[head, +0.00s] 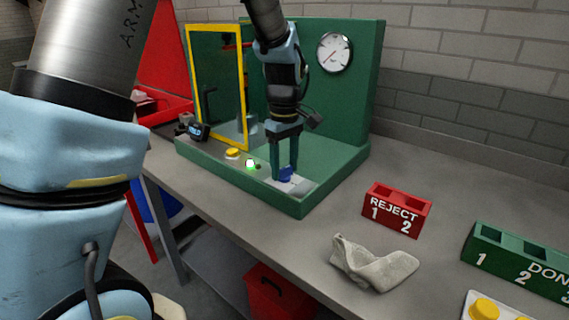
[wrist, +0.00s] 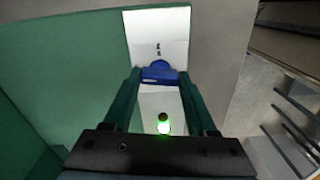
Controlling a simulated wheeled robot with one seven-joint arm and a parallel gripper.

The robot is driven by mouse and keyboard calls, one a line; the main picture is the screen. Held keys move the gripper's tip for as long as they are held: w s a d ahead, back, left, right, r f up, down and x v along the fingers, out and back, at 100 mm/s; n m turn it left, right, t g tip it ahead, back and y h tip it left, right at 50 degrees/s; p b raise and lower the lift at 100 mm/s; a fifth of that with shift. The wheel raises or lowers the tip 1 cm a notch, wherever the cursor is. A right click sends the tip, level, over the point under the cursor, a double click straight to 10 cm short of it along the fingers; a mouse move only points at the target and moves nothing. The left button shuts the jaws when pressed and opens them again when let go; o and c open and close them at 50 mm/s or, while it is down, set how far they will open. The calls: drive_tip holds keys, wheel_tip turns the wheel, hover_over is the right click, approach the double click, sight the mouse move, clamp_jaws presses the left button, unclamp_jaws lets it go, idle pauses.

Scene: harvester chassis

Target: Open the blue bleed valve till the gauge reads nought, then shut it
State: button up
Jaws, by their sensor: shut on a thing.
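The blue bleed valve (head: 286,174) sits on a pale plate at the front of the green rig. My gripper (head: 285,178) points down and is shut on the valve's blue handle; in the wrist view the handle (wrist: 160,71) lies between the two fingertips. The round white gauge (head: 335,52) is on the green back panel.
A yellow-framed door panel (head: 244,95) stands left of my gripper. A red REJECT rack (head: 397,212), a grey cloth (head: 372,265) and a green DONE rack (head: 515,262) are on the bench to the right.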

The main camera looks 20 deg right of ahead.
sight(284, 168)
drive_tip(key=shift+n, duration=0.8)
drive_tip(key=o, duration=1.4)
drive_tip(key=shift+c, duration=0.2)
wheel_tip(284, 168, up, 11)
drive_tip(key=b, duration=0.1)
drive_tip(key=shift+b, duration=0.35)
drive_tip(key=shift+f, duration=0.1)
drive_tip(key=w+a+f+m, duration=0.1)
drive_tip(key=a+f, duration=0.2)
drive_tip(key=a, duration=0.4)
drive_tip(key=w+a+f+m, duration=0.1)
drive_tip(key=a+f, duration=0.1)
drive_tip(key=a, duration=0.6)
drive_tip(key=s+a+f+m, duration=0.2)
drive_tip(key=a+f, duration=0.1)
drive_tip(key=a, duration=0.4)
drive_tip(key=s+a+f+m+t, duration=0.1)
drive_tip(key=s+a+f+m, duration=0.1)
drive_tip(key=a, duration=0.6)
drive_tip(key=shift+s+f+m+t, duration=0.3)
drive_tip(key=shift+s+f, duration=0.2)
drive_tip(key=shift+s, duration=0.35)
